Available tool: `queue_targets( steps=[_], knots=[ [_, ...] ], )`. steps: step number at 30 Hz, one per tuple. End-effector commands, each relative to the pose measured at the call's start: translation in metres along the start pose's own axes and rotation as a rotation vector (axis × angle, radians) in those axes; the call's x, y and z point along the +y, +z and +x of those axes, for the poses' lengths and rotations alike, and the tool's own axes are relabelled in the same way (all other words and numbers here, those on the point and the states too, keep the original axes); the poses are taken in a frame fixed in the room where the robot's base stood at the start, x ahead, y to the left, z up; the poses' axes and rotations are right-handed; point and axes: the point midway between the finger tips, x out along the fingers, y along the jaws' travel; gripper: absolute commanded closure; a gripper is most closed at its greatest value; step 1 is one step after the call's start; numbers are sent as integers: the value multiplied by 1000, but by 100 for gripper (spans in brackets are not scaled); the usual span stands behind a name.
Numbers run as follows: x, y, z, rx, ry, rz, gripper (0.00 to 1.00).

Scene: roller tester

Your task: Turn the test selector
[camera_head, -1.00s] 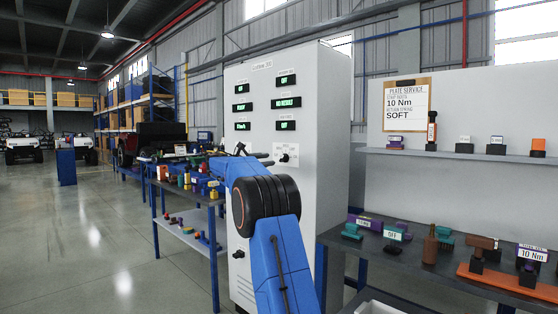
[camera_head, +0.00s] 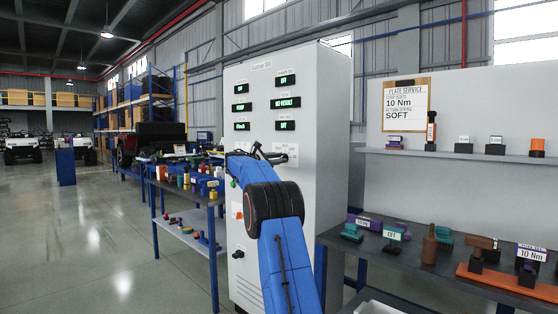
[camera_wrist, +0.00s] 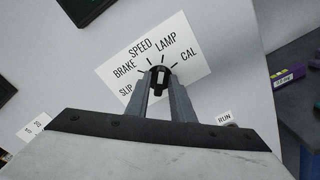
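The test selector (camera_wrist: 160,77) is a small dark knob with a light mark on a white label plate (camera_wrist: 188,72). In the wrist view its positions read SLIP, BRAKE, SPEED, LAMP and CAL. The mark points roughly up toward the SPEED and LAMP side; I cannot tell exactly which tick it meets. My gripper (camera_wrist: 160,82) has a fingertip close on each side of the knob and appears shut on it. In the head view my gripper (camera_head: 270,157) is at the face of the tall white cabinet (camera_head: 315,120) and hides the knob.
The cabinet's green displays (camera_head: 285,104) sit above the selector. A red-orange knob (camera_head: 239,215) and a black knob (camera_head: 238,254) are lower on its face. A dark workbench (camera_head: 345,246) with coloured parts stands at right, another bench (camera_head: 190,196) at left. Open floor lies at left.

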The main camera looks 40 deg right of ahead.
Motion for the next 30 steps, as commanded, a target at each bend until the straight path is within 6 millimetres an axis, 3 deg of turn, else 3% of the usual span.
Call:
queue_targets(
  steps=[3,14,30],
  knots=[
    [0,0,0,0,0,0,100],
    [0,0,0,0,-1,39,100],
    [-2,-1,0,0,-2,421,100]
  ],
)
